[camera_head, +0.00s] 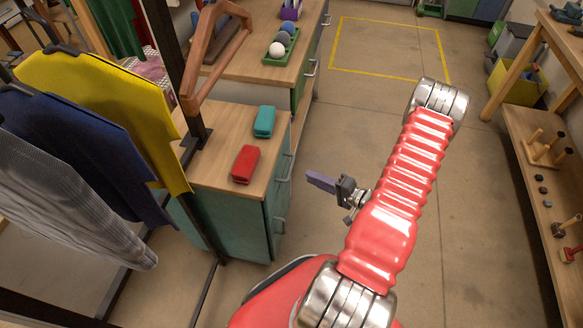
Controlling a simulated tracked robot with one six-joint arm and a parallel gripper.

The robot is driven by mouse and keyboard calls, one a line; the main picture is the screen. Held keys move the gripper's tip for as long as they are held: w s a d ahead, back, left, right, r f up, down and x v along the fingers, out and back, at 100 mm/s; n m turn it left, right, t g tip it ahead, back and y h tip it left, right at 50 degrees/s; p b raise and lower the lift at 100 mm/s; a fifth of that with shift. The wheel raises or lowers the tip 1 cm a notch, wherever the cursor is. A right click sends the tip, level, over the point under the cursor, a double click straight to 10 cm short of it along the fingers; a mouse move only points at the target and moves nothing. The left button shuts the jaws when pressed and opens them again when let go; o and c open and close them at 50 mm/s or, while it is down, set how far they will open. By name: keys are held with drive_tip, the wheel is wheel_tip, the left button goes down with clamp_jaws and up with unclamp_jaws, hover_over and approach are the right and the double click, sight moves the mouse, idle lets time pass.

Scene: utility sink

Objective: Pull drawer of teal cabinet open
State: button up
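The teal cabinet (245,222) stands left of centre under a wooden top, with its front facing right. An upper handle (286,168) and a lower handle (280,226) show on that front, seen edge-on. The drawer front appears flush with the cabinet, though the steep angle makes this hard to judge. My gripper (316,181) is right of the cabinet front, pointing left toward it with a visible gap from the handles. Its purple-grey fingers overlap in this view, so their opening is hidden. Nothing shows between them.
A red case (245,164) and a teal case (264,121) lie on the cabinet top. A clothes rack with a yellow shirt (105,95) stands close on the left. A wooden shelf unit (555,215) is on the right. The concrete floor between is clear.

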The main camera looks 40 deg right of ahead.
sight(291, 166)
drive_tip(key=x, duration=1)
drive_tip(key=shift+w+a+f, duration=0.1)
drive_tip(key=shift+w, duration=0.15)
clamp_jaws()
drive_tip(key=shift+s+f, duration=0.1)
idle(0.4)
